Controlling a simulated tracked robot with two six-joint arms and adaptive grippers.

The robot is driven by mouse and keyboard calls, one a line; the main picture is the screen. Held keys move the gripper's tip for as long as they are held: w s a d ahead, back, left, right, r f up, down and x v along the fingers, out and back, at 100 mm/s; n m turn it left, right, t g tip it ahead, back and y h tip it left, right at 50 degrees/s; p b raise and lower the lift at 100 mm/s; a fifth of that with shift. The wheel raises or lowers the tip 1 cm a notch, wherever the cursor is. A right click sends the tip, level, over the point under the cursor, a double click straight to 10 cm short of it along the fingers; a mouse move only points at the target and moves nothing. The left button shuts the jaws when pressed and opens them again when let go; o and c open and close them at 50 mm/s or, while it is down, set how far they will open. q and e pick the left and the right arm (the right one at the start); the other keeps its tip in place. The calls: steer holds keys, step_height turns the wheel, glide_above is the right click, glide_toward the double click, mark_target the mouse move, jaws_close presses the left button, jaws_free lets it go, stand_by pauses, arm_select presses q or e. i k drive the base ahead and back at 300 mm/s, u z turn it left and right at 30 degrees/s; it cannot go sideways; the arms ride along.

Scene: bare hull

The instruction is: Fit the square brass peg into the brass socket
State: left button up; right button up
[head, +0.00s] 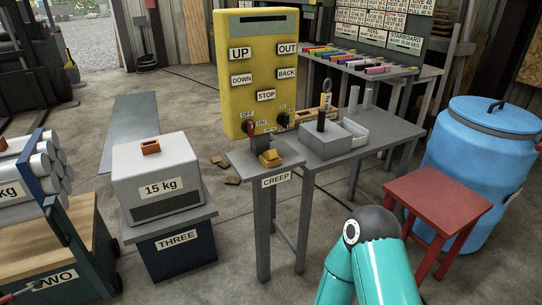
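A small yellow, brass-coloured block (270,158) sits on the grey stand marked CREEP (290,172), in front of the yellow control panel. It is too small to tell whether it is the peg, the socket or both together. A small orange-brown block (151,147) lies on top of the grey 15 kg box (160,175); I cannot tell whether it is brass. A teal arm link of mine rises from the bottom edge, right of centre. Neither of my grippers shows.
A yellow control panel (262,62) stands behind the CREEP stand. The grey bench (375,135) to its right carries a grey box (325,139). A red stool (437,196) and blue barrel (485,145) stand at right. Brown pieces (232,181) lie on the floor.

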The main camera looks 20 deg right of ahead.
mark_target(260, 29)
steer(key=u, duration=0.05)
steer(key=i, duration=1)
steer(key=z, duration=0.05)
